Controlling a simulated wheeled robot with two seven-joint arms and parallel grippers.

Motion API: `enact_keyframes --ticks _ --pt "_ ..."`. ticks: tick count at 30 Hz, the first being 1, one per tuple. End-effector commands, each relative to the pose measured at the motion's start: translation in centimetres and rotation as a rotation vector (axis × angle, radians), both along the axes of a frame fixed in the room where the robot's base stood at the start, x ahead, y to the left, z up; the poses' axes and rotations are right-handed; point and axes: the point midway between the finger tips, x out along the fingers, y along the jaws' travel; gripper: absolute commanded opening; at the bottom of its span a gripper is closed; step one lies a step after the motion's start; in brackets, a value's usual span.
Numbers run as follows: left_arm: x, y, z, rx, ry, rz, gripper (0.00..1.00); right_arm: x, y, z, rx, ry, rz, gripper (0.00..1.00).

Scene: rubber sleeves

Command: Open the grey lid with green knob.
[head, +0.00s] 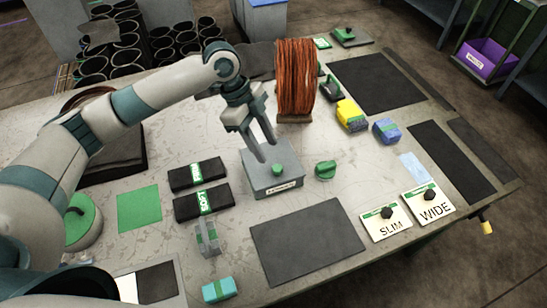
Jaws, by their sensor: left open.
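The grey lid (259,180) sits on a low grey box (281,189) that has a white label on its front, near the middle of the table. A green knob (278,169) stands on top of the lid. The lid looks shut on the box. My left gripper (270,153) comes in from the upper left, with its two fingers pointing down just above the lid, close to the knob. The fingers are apart and nothing is held between them. Whether a fingertip touches the lid or knob is unclear. My right gripper is not in view.
A green knob-like piece (326,169) lies right of the box. Two black bundles (201,203) with green bands lie left. A copper-coloured spool (296,80) stands behind. A dark mat (307,242) lies in front. SLIM (386,223) and WIDE (429,204) cards lie at right.

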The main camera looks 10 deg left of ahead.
Motion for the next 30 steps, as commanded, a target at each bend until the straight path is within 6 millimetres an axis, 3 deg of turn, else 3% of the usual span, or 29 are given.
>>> enact_keyframes --ticks 12,26,30 --pt "-0.5 -2.3 -5.5 -0.001 0.001 0.001 0.41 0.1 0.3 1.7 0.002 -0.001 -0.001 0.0" --pt "-0.5 -2.6 -6.3 0.0 -0.001 -0.001 0.41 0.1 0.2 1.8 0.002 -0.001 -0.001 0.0" --pt "-0.5 -2.6 -6.3 0.0 -0.001 -0.001 0.08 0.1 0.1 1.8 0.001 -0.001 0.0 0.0"
